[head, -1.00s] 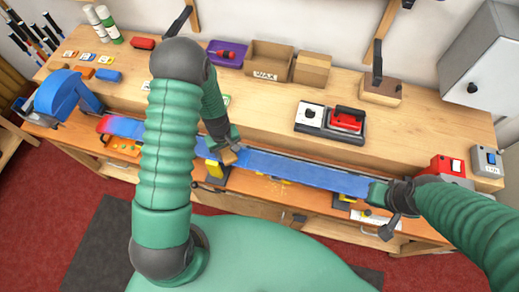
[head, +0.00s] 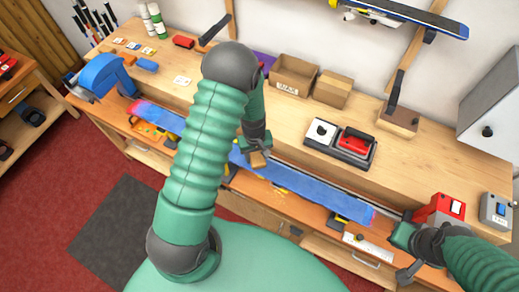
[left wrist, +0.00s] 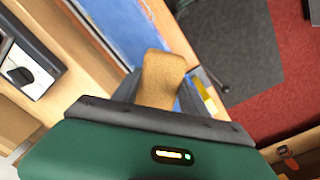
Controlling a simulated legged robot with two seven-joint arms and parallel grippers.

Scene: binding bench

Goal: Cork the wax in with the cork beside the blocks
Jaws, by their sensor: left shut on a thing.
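A long blue ski (head: 305,188) with a red tip at the left lies along the front of the bench. My left gripper (head: 256,147) is shut on a tan cork (head: 258,160) over the middle of the ski. In the left wrist view the cork (left wrist: 162,76) juts from the jaws over the edge of the blue ski (left wrist: 113,28). I cannot tell whether the cork touches the ski. My right gripper (head: 401,242) is by the ski's right end, and its jaws are unclear. Part of the ski is hidden behind my left arm.
A box marked WAX (head: 292,77) and a plain box (head: 332,89) stand at the back. A black tray with a red iron (head: 355,142) sits right of centre. A red box (head: 438,206) is near my right gripper.

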